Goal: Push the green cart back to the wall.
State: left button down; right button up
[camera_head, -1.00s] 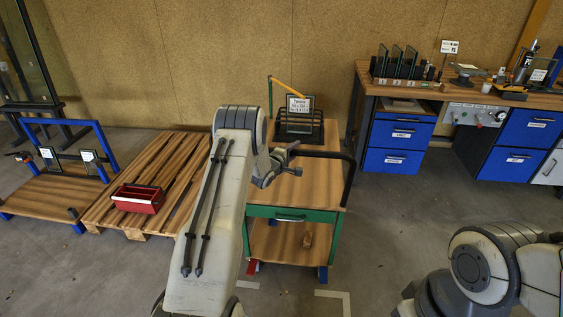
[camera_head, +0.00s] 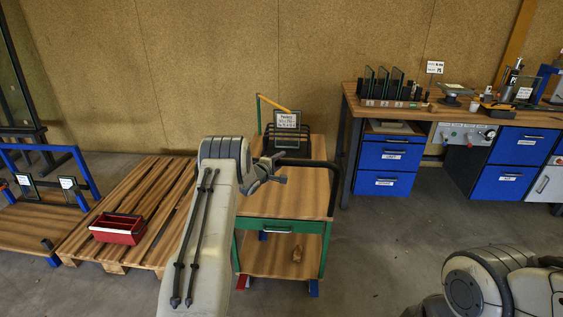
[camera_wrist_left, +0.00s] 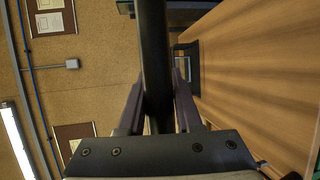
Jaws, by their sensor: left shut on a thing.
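The green cart (camera_head: 285,226) stands in the middle of the head view, with a wooden top, a drawer and a lower shelf. Its black handle bar (camera_head: 334,178) curves along the near right of the top; the bar also shows in the left wrist view (camera_wrist_left: 155,60). My left gripper (camera_head: 279,170) is at the handle. In the left wrist view its fingers (camera_wrist_left: 159,90) are closed around the bar. My arm hides the cart's left side. The brown wall (camera_head: 220,70) is behind the cart; the exact gap is hard to tell. My right gripper is out of view.
A wooden pallet (camera_head: 150,200) with a red box (camera_head: 117,228) lies left of the cart. A workbench with blue drawers (camera_head: 388,155) stands to the right. A framed sign (camera_head: 287,121) is on the cart's top. A small brown object (camera_head: 297,255) sits on its shelf.

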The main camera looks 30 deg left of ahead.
pick_arm(q)
jog(key=shift+d, duration=0.1)
jog(key=c, duration=0.6)
grip_release()
jog(key=shift+s, duration=0.15)
jog(key=shift+s, duration=0.25)
jog(key=s+r+b, duration=0.1)
jog(key=s+r, duration=0.1)
jog(key=s, duration=0.7)
jog(key=shift+s+a, duration=0.2)
jog(key=shift+s, duration=0.1)
